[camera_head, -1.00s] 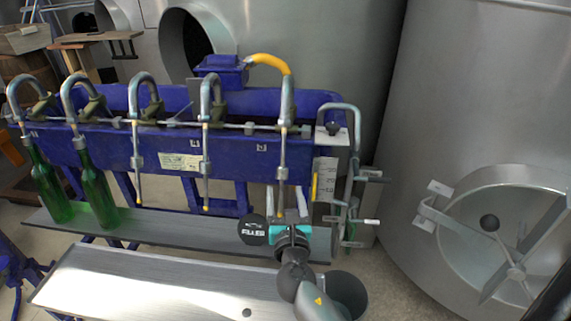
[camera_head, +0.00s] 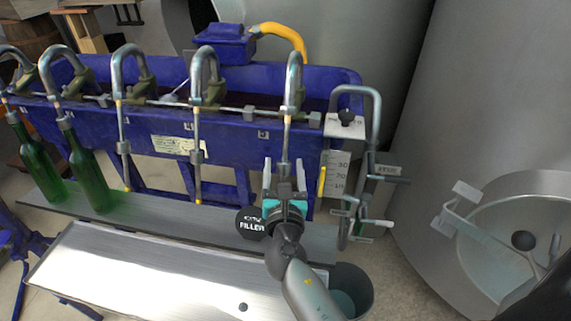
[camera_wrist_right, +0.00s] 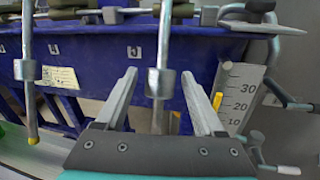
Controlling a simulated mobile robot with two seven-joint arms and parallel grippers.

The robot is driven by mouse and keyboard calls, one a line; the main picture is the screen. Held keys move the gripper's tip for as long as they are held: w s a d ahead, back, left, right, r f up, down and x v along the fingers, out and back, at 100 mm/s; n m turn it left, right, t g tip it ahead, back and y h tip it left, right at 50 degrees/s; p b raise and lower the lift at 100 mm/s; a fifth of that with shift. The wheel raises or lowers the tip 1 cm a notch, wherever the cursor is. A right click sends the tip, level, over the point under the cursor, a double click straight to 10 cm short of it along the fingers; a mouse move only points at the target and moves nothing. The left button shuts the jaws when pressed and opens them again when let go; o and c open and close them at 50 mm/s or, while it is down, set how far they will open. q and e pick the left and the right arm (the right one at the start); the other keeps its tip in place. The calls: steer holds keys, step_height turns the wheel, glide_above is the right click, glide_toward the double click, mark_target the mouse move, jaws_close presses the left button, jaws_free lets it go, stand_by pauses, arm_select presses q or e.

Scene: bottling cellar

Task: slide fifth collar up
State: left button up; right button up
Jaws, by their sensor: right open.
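The fifth filling spout (camera_head: 287,132) is a thin steel tube at the right end of the blue filler, near the label 5. Its grey metal collar (camera_wrist_right: 160,83) shows in the right wrist view, between my fingertips. My right gripper (camera_head: 283,165) is open, with one finger on each side of the spout; it also shows in the right wrist view (camera_wrist_right: 160,76). Gaps show between the collar and both fingers. My left gripper is not in view.
Green bottles (camera_head: 88,180) stand under the two leftmost spouts on the grey shelf (camera_head: 160,217). A scale plate (camera_head: 335,172) and bent pipes with levers (camera_head: 372,180) stand close right of my gripper. A large steel tank (camera_head: 490,100) stands further right.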

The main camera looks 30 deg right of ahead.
jaws_close()
stand_by(0.5)
stand_by(0.9)
